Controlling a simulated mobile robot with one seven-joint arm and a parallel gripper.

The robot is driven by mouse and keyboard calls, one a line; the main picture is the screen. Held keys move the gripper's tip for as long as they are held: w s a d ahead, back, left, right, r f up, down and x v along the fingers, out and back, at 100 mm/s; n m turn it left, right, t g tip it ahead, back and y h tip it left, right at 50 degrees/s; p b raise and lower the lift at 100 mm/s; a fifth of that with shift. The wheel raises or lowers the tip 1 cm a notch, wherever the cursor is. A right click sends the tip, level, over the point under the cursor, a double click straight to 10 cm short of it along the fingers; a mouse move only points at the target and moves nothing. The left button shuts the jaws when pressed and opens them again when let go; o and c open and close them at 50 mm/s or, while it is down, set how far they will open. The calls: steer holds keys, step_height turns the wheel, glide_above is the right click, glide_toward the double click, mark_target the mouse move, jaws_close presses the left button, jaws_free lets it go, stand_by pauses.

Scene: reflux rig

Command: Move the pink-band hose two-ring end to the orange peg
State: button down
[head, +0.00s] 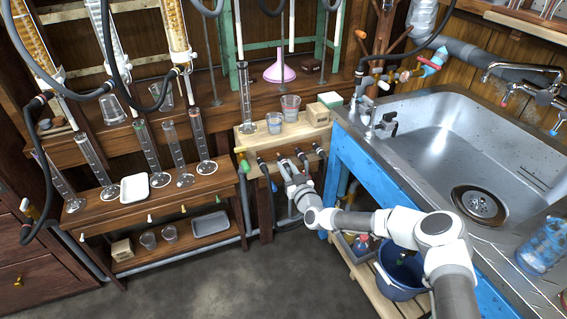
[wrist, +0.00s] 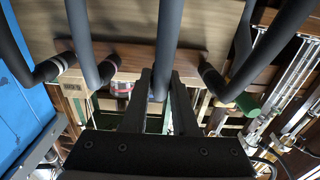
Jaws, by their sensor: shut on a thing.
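My gripper (head: 287,172) is at the front of the small light-wood stand (head: 290,133), below the sink's left side. In the wrist view, its two dark fingers (wrist: 163,100) are on either side of a dark grey hose (wrist: 168,45), shut on it. I cannot make out a pink band or rings on this hose. Other dark hoses (wrist: 83,45) run beside it, some with pale bands at their ends. A green peg (head: 246,167) sticks out at the stand's left; a green piece also shows in the wrist view (wrist: 248,104). An orange-tipped branch (head: 361,35) is on the wooden rack; whether it is the orange peg is unclear.
A steel sink (head: 455,130) on a blue frame (head: 372,185) stands close to the right of my gripper. A wooden rack of glass cylinders (head: 160,204) stands to the left. A blue bucket (head: 403,275) is below my arm. The floor in front is clear.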

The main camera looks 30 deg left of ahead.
steer(key=shift+w+a, duration=0.25)
steer(key=shift+a, duration=0.15)
stand_by(0.6)
steer(key=c, duration=0.6)
jaws_free()
steer(key=p+v, duration=0.5)
steer(key=v, duration=1.2)
steer(key=shift+d+p, duration=0.25)
steer(key=shift+p, duration=0.15)
steer(key=shift+s, duration=0.25)
